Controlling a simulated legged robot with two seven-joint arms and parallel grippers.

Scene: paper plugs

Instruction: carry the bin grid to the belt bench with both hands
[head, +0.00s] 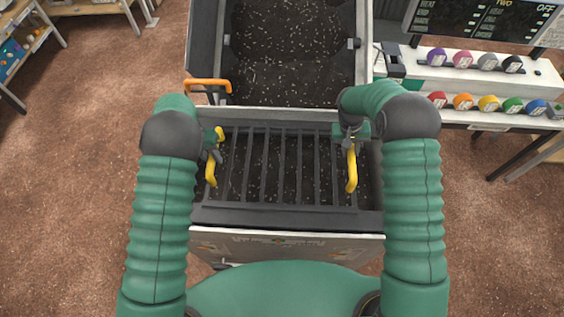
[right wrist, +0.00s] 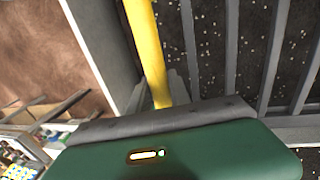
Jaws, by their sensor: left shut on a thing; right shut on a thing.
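The bin grid (head: 286,170) is a dark grey barred grate with a yellow handle at each end. It lies over the front part of a bin of dark, speckled material, below me in the head view. My left gripper (head: 216,152) is shut on the left yellow handle (head: 211,174). My right gripper (head: 350,142) is shut on the right yellow handle (head: 352,172). In the right wrist view the yellow handle (right wrist: 147,50) runs down into the gripper, with the grid's bars (right wrist: 231,50) beside it. The fingertips are largely hidden. I cannot identify the belt bench for sure.
The bin's back part (head: 290,55) holds more dark, speckled material. An orange handle (head: 208,84) sticks out at its left. A white bench (head: 490,75) with rows of coloured rolls and a screen stands at the right. Shelves stand far left. Brown floor (head: 80,150) is clear at left.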

